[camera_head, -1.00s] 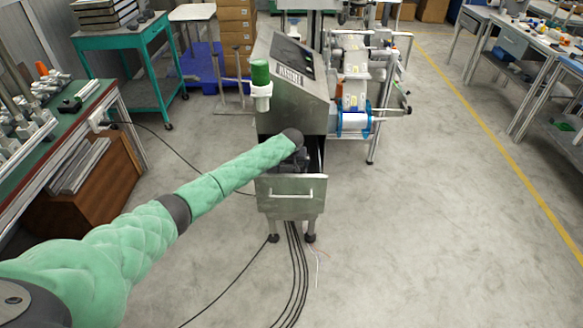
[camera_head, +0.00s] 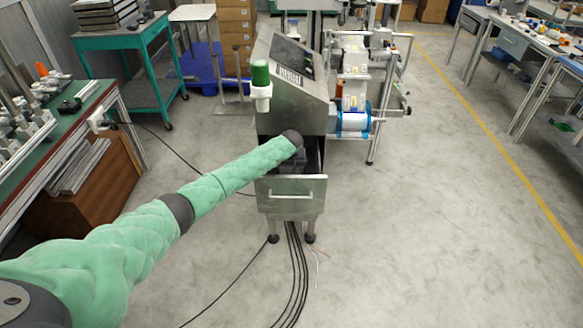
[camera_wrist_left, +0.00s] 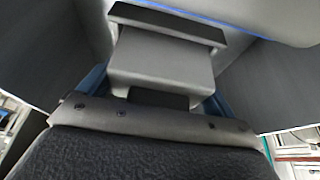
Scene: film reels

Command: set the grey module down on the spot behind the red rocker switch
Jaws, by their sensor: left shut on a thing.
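My left gripper (camera_head: 288,162) is inside the open drawer (camera_head: 291,203) of the steel machine cabinet, partly hidden by my wrist and the drawer front. In the left wrist view a grey block (camera_wrist_left: 160,62) with a dark flat end sits in front of the gripper body, in the grip; I take it for the grey module. My left gripper is shut on it. The head view does not show the module clearly. I cannot make out the red rocker switch or the spot behind it in any view. My right gripper is not in view.
The cabinet carries a green-and-white signal lamp (camera_head: 260,85) and a sloped control panel (camera_head: 293,58). A film reel (camera_head: 354,123) is at its right. Dark walls flank the gripper in the wrist view. Cables run along the floor below the drawer. Floor to the right is clear.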

